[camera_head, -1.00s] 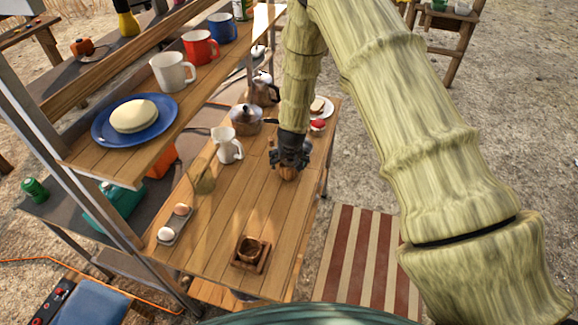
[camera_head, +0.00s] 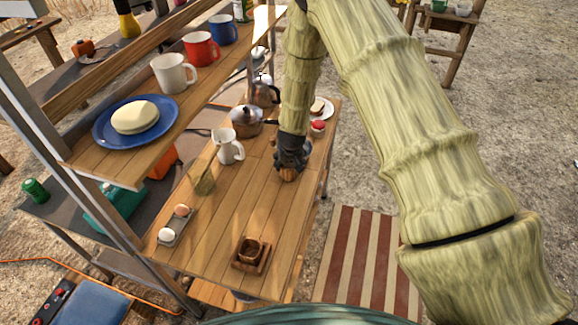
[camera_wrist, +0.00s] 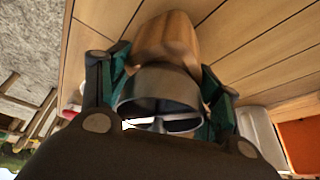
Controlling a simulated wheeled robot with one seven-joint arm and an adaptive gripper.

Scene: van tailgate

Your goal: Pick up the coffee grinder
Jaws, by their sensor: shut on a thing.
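The coffee grinder (camera_wrist: 168,45) has a wooden body and a grey metal collar with a crosspiece at its open end. It fills the middle of the wrist view. In the head view only a small brown part of the grinder (camera_head: 289,175) shows below my gripper (camera_head: 291,158). My gripper (camera_wrist: 163,82) has its fingers on both sides of the grinder, shut on it around the metal collar. The grinder is at the wooden tabletop (camera_head: 225,225); I cannot tell whether it touches the boards.
A white pitcher (camera_head: 228,146) and a metal kettle (camera_head: 246,121) stand left of my gripper. A red-topped jar (camera_head: 317,128) and a plate (camera_head: 326,107) are behind it. A wooden holder (camera_head: 251,266) with a cup and an egg tray (camera_head: 168,238) are nearer. The shelf (camera_head: 120,170) overhangs the left.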

